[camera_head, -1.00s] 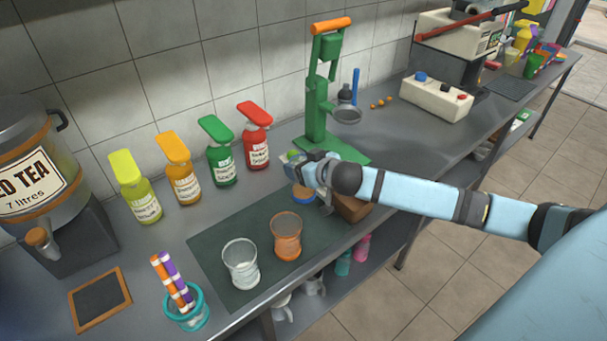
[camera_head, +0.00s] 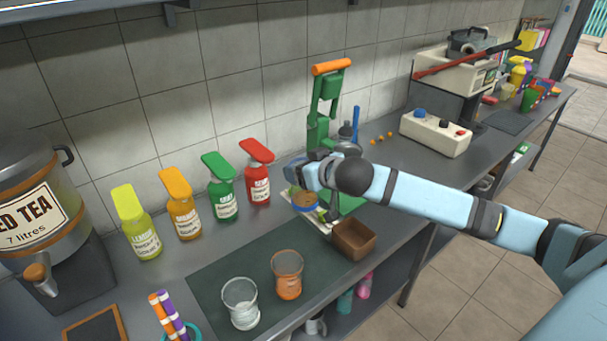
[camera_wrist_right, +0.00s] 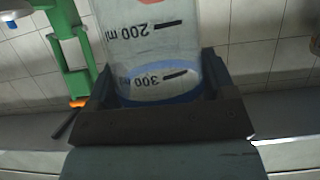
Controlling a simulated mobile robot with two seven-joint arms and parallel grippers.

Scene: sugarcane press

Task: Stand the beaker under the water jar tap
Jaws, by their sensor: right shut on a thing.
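My right gripper (camera_head: 308,182) is shut on a clear beaker (camera_wrist_right: 155,45) with 200 ml and 300 ml marks. The right wrist view is upside down, so the beaker is upright, with its blue rim close to the jaws. At the left stands a jar (camera_head: 35,205) labelled as tea, 7 litres, with a brown tap (camera_head: 37,274), far from the beaker. No jar marked as water shows. My left gripper is out of view.
Four spray-like bottles, including a yellow-green one (camera_head: 136,225) and a red one (camera_head: 257,172), line the wall. Two glasses (camera_head: 241,303) (camera_head: 287,275) stand on a dark mat (camera_head: 225,275). A brown box (camera_head: 353,240) and green press (camera_head: 320,115) are near the gripper.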

